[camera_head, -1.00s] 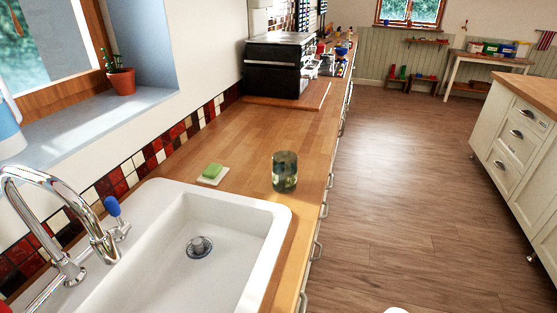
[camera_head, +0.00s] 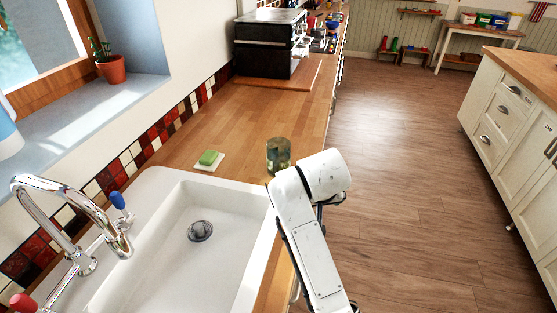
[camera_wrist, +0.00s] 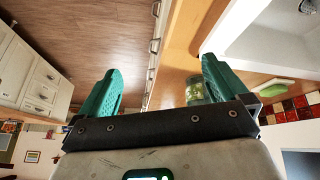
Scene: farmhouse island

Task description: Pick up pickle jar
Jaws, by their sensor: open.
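The pickle jar (camera_head: 278,153) is a greenish glass jar standing upright on the wooden counter (camera_head: 240,120), just beyond the sink's far right corner. My arm reaches up from the bottom of the head view, its bend just right of the jar and covering part of its lower right side. The jar also shows in the wrist view (camera_wrist: 194,92), beside the right finger, which hides part of it.
The white sink (camera_head: 262,225) with a chrome tap (camera_head: 75,205) lies left of my arm. A green sponge on a dish (camera_head: 209,160) sits left of the jar. A black oven-like box (camera_head: 268,48) stands farther back. The floor (camera_head: 420,170) to the right is clear.

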